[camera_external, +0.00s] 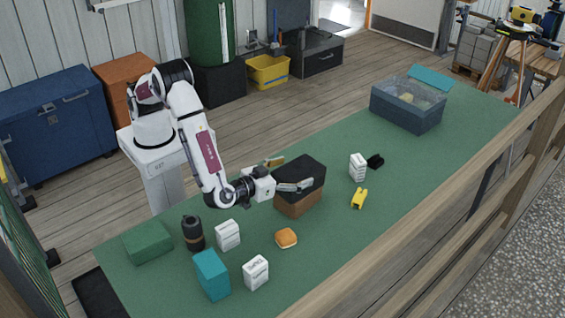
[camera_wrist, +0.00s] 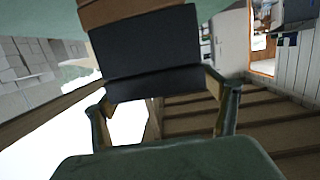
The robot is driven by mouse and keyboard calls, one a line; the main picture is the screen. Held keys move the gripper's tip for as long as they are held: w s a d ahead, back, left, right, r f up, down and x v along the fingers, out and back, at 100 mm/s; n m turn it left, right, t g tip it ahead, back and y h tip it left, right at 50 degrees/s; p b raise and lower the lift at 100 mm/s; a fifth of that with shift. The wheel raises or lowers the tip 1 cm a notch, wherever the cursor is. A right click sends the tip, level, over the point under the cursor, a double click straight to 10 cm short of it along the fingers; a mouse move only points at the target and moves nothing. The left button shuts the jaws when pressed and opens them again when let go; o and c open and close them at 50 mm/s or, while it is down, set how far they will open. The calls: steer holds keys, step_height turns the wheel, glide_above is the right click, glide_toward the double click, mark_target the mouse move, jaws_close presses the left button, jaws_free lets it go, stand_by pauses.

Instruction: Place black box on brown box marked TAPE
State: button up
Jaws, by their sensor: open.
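The black box (camera_external: 301,172) rests on top of the brown box (camera_external: 298,204) near the middle of the green table. The two are roughly lined up. No TAPE marking is readable on the brown box. My gripper (camera_external: 296,172) is open at the height of the black box, with one finger on its far side and one on its near side. In the wrist view, the black box (camera_wrist: 148,60) shows beyond and between my open fingers (camera_wrist: 161,92), with the brown box (camera_wrist: 140,14) at the top edge. I cannot tell whether either finger touches the black box.
A burger (camera_external: 286,238), a white carton (camera_external: 228,235), a dark bottle (camera_external: 193,233) and a teal box (camera_external: 211,275) stand to the left. A white carton (camera_external: 357,167), a yellow item (camera_external: 359,199) and a blue-grey bin (camera_external: 408,108) are to the right.

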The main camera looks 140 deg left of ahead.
steer(key=shift+r, duration=0.15)
steer(key=d+r, duration=0.2)
steer(key=d, duration=0.9)
steer(key=shift+s+d+r, duration=0.15)
steer(key=shift+d, duration=0.2)
stand_by(0.3)
